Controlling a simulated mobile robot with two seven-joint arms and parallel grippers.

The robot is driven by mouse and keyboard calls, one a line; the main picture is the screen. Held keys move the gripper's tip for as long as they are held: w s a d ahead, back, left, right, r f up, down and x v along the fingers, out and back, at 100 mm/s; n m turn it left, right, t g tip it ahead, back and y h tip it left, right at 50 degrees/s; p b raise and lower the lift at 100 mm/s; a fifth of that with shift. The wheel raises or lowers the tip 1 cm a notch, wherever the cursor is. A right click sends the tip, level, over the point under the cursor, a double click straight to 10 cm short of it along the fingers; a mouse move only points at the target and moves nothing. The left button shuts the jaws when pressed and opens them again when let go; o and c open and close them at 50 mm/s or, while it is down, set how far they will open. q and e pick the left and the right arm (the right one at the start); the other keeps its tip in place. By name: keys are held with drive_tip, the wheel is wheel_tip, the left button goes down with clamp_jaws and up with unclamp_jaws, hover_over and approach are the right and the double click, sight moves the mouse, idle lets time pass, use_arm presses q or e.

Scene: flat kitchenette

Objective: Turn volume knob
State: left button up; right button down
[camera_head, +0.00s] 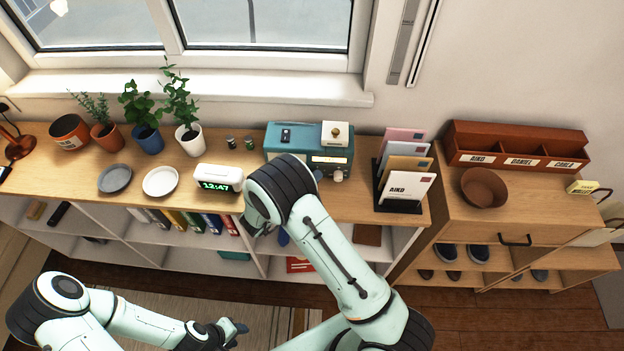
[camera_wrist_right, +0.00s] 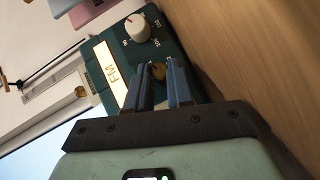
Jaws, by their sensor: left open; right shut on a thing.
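The teal radio (camera_head: 277,140) stands on the wooden shelf top below the window. The pale knob (camera_head: 338,175) also shows in the head view; my right arm hides much of the radio's front there. My left gripper (camera_head: 237,329) is open and empty, low in front of the shelf.
A digital clock (camera_head: 218,179) stands left of my right arm. A letter rack (camera_head: 398,207) stands close to the radio's right. Potted plants and two plates (camera_head: 160,181) are further left. A brown bowl (camera_head: 484,188) sits on the right cabinet.

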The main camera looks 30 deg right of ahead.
drive_tip(key=shift+w+r, duration=0.1)
drive_tip(key=shift+r, duration=0.05)
drive_tip(key=c, duration=1)
unclamp_jaws()
use_arm(q)
drive_tip(key=shift+s+f+b, duration=0.55)
drive_tip(key=shift+s+f, duration=0.15)
drive_tip(key=shift+s, duration=0.15)
use_arm(e)
drive_tip(key=v, duration=1.3)
drive_tip(key=shift+a, duration=0.15)
